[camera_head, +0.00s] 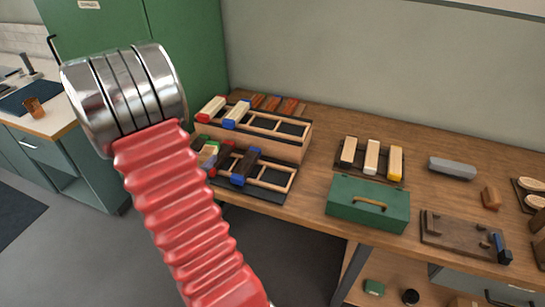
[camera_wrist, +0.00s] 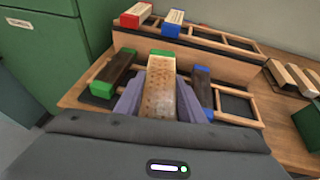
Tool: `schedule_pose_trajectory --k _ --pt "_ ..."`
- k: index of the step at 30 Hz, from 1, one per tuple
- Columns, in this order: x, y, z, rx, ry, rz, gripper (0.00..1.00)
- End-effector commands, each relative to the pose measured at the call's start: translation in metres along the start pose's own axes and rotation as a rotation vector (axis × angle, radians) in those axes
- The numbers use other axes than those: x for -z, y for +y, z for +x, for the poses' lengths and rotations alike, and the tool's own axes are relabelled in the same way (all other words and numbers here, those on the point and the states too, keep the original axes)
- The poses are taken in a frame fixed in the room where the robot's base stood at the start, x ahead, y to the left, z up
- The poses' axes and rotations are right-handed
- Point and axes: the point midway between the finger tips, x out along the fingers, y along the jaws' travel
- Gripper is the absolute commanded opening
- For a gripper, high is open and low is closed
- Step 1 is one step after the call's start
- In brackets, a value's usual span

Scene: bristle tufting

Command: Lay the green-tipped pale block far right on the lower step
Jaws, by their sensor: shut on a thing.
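My gripper (camera_wrist: 160,105) is shut on the green-tipped pale block (camera_wrist: 160,88), which lies between its two grey fingers with the green end (camera_wrist: 162,53) pointing away. It appears over the left part of the lower step (camera_wrist: 240,121); whether it touches the step is unclear. On that step are a dark block with green ends (camera_wrist: 116,70) to the left and a dark block with blue ends (camera_wrist: 202,88) to the right. Right of the blue-ended block, framed slots (camera_wrist: 236,104) are empty. In the head view my arm hides the gripper; the lower step (camera_head: 289,184) shows empty slots at right.
The upper step (camera_head: 302,129) holds a red-tipped pale block (camera_head: 211,109) and a blue-tipped pale block (camera_head: 237,115), with empty slots to their right. Brown blocks (camera_head: 272,103) lie behind it. A green box (camera_head: 367,204) and a tray of pale blocks (camera_head: 371,157) stand to the right.

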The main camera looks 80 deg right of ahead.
Motion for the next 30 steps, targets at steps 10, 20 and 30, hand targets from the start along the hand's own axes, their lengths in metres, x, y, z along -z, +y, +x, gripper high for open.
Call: schedule_pose_trajectory --k 10,20,30 --pt "-0.02 -0.132 0.057 0.311 0.007 0.124 0.05" --pt "-0.025 -0.218 0.073 0.502 0.016 0.202 0.05" --pt "-0.024 -0.222 0.074 0.512 0.017 0.206 0.05"
